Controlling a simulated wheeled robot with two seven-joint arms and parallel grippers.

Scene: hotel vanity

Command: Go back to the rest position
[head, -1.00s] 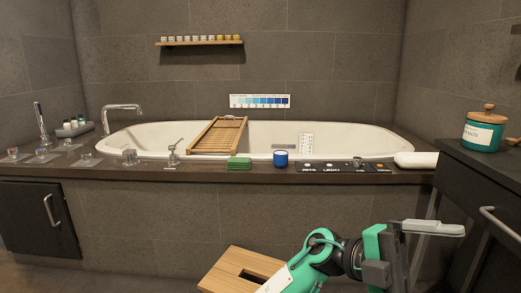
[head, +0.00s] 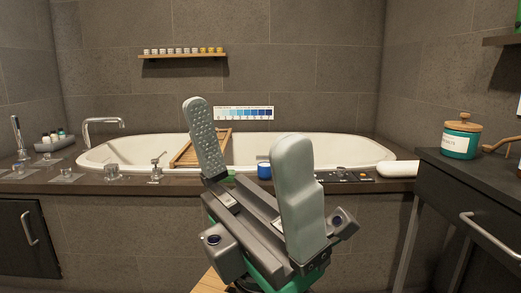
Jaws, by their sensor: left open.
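My left gripper (head: 246,128) stands large in the middle of the head view, raised in front of the tub's front ledge. Its two grey fingers point up and are wide apart, with nothing between them. The near finger is smooth and the far one shows a bumpy pad. The gripper hides part of the ledge and part of the wooden stool below. My right gripper is not in view.
Behind it are the bathtub (head: 352,147), a wooden bath tray (head: 188,157), a blue cup (head: 264,171) and a white rolled towel (head: 398,169). A teal jar (head: 461,143) stands on the dark cabinet (head: 470,198) at right. A wooden stool (head: 208,282) shows low down.

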